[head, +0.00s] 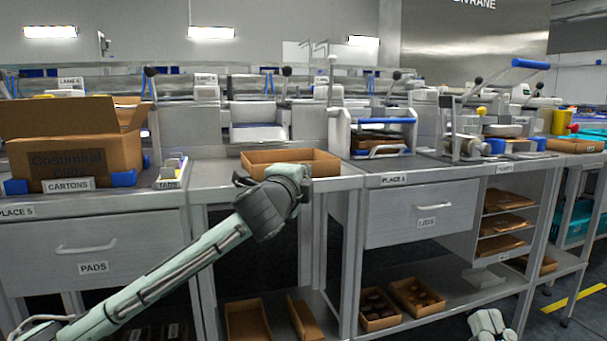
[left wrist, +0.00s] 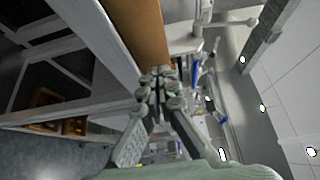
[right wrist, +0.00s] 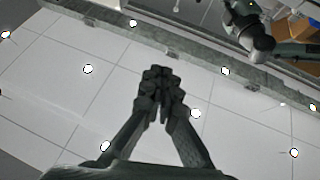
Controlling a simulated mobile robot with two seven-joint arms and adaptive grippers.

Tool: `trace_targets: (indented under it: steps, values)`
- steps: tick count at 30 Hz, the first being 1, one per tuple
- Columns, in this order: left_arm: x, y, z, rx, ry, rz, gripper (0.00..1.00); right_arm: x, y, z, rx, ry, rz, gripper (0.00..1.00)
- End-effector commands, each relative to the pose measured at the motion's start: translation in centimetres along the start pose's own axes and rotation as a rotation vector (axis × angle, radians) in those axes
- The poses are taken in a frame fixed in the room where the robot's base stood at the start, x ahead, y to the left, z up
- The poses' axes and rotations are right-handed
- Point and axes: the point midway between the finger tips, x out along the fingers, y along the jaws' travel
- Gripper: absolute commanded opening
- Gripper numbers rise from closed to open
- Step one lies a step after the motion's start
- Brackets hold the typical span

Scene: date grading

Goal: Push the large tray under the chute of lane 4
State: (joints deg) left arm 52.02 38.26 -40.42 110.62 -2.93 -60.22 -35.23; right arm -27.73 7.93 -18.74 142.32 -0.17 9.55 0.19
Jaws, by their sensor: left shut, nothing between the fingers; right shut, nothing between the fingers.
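The large tray, a shallow brown open box (head: 318,166), sits on the bench top near its front edge, below the lane machines. It looks empty. My left gripper (head: 243,180) is at the tray's front left, with my wrist in front of the tray's front wall. In the left wrist view its shut fingers (left wrist: 160,85) are at the end of the brown tray wall (left wrist: 143,28); I cannot tell whether they touch. A chute-like grey opening (head: 256,130) lies behind the tray; its lane sign is hard to read.
Trays lie on the lower shelf (head: 418,298). Bare bench top (head: 215,172) shows left of the tray.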

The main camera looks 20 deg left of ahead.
Motion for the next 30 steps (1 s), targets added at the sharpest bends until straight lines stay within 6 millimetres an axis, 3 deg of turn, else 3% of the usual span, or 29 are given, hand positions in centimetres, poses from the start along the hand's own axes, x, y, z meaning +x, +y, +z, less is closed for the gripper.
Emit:
trace_targets:
  steps: [5,10,18,23,30]
  values:
    - [0.6,-0.2,0.6,0.000,-0.003,0.002,0.00,0.3,0.0,0.6,-0.002,-0.066,-0.001,0.00]
    - [2.3,-0.3,2.3,0.000,-0.003,0.003,0.00,-0.6,0.2,4.3,-0.011,-0.300,0.003,0.00]
    - [3.9,-0.2,3.9,0.000,-0.001,0.000,0.00,-3.8,2.9,10.2,-0.066,-0.620,0.044,0.00]
    - [4.2,0.0,4.3,0.000,0.000,0.001,0.00,-4.8,3.5,11.4,-0.077,-0.690,0.055,0.00]
    - [4.3,0.0,4.3,0.000,0.000,0.000,0.00,-4.9,3.6,11.5,-0.078,-0.694,0.055,0.00]
